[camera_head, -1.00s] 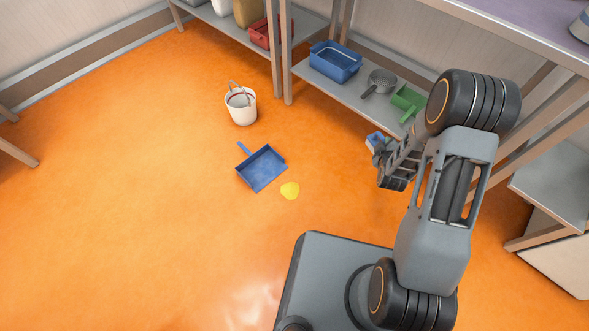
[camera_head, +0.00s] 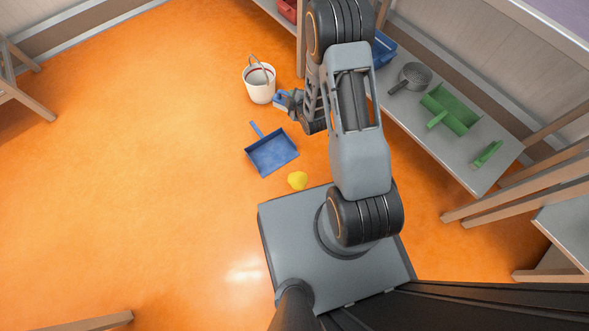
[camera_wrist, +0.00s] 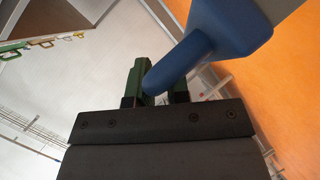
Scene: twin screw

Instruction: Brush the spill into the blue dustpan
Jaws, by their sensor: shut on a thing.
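The blue dustpan (camera_head: 272,153) lies on the orange floor with its handle pointing to the upper left. The yellow spill (camera_head: 298,180) is a small patch on the floor just to the lower right of the dustpan. My gripper (camera_head: 291,101) is shut on a blue brush (camera_head: 281,98) and holds it above and beyond the dustpan, near the bucket. In the wrist view, the brush's blue handle (camera_wrist: 180,62) runs between the dark green fingers and widens to the upper right.
A white bucket (camera_head: 260,85) stands close to the gripper. A shelf at the right (camera_head: 440,150) holds a blue tub (camera_head: 384,50), a grey pan (camera_head: 416,75), a green dustpan (camera_head: 458,110) and a green brush (camera_head: 487,154). The floor at the left is clear.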

